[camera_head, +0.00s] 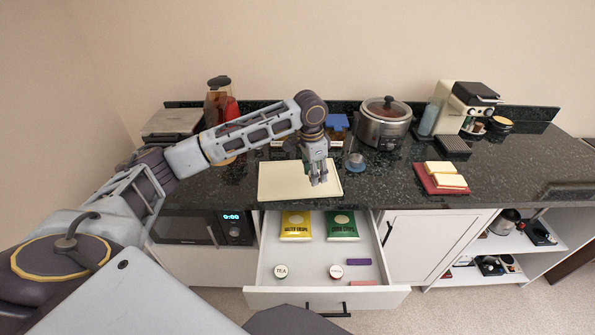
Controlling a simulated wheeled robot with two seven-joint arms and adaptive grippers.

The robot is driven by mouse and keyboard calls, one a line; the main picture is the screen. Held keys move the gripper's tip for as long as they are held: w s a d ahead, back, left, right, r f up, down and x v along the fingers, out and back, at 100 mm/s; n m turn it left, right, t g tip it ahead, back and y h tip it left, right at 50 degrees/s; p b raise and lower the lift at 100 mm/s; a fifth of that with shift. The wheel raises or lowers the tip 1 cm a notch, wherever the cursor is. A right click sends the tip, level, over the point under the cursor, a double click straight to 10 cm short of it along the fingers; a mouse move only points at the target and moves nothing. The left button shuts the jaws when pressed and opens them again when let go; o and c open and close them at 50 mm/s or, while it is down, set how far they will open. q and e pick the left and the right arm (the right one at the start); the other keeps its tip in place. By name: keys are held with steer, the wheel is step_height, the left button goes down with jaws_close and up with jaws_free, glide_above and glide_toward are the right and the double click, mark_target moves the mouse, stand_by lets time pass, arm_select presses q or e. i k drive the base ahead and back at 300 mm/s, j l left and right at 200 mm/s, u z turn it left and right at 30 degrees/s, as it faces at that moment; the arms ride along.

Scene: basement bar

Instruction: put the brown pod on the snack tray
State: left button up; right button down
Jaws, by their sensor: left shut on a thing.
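The snack tray (283,184) is a flat cream board near the counter's front edge, above the open drawer. My left gripper (319,183) points down over the right part of the tray. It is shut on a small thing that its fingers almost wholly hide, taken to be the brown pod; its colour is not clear. I cannot tell whether that thing touches the tray. No other brown pod shows clearly. My right gripper is not in view.
A small blue-grey item (355,162) stands just right of the tray. A slow cooker (384,128) and coffee machine (462,108) stand behind, to the right. A red board (426,180) holds pale slabs. The open drawer (303,296) holds packets and tins.

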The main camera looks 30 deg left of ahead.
mark_target(283, 177)
steer(key=j+z, duration=0.2)
steer(key=j, duration=0.35)
steer(key=j+z, duration=0.2)
steer(key=j, duration=0.35)
steer(key=k+j+z, duration=0.2)
steer(key=j, duration=0.35)
steer(key=i, duration=0.05)
